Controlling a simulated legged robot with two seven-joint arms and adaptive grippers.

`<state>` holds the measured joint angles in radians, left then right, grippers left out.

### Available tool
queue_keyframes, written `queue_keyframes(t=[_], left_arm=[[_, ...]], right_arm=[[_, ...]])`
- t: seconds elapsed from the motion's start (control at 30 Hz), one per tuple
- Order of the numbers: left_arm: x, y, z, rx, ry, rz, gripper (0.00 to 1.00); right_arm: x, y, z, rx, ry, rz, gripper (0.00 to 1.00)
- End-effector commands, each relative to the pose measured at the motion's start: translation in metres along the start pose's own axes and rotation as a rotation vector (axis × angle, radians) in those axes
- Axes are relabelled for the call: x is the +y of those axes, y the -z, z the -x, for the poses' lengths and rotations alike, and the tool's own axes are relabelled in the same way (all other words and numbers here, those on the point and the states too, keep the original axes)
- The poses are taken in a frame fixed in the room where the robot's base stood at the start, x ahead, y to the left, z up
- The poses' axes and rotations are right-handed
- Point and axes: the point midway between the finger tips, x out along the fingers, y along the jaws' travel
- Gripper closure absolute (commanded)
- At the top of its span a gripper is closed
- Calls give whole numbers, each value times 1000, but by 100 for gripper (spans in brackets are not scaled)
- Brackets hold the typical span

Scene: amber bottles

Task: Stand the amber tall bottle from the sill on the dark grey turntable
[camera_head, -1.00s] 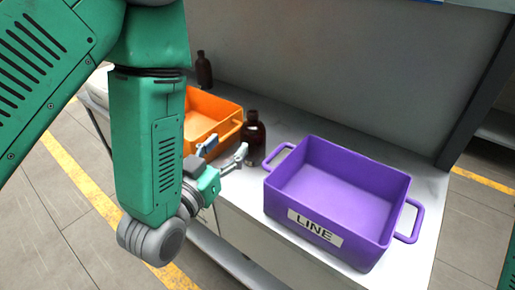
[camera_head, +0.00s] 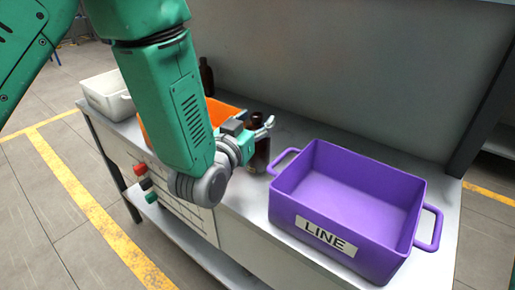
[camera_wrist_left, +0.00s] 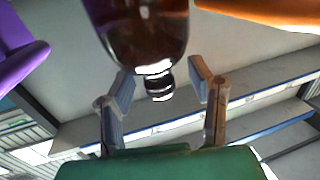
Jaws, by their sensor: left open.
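A dark amber bottle (camera_head: 262,158) stands on the grey bench between the orange and purple crates. My left gripper (camera_head: 258,131) is at its upper part in the head view, hiding some of it. In the left wrist view the bottle (camera_wrist_left: 145,28) shows with its neck towards the open left gripper (camera_wrist_left: 160,82), the neck end appearing between the two fingers. I cannot tell whether they touch it. Another dark bottle (camera_head: 207,78) stands farther back by the wall, partly behind my arm. I cannot make out a dark grey turntable. My right gripper is not in view.
A purple crate (camera_head: 345,252) labelled LINE stands just right of the near bottle. An orange crate (camera_head: 228,108) is behind my left arm. A pale bin (camera_head: 103,100) stands at the bench's left end. A grey wall (camera_head: 340,75) closes the back.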

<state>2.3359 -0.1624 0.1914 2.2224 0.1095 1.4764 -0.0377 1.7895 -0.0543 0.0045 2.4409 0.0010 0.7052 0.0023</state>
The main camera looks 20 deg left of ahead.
Motion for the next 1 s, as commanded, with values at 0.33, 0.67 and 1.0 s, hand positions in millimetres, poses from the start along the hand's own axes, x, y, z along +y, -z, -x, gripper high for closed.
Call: queue_keyframes(t=[0.33,0.67,1.0], left_arm=[[2,1,-6,0,-1,-2,66],[1,1,-6,1,0,-2,100],[1,23,-6,5,1,-2,100]], right_arm=[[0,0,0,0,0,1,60],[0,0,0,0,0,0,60],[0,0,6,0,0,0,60]])
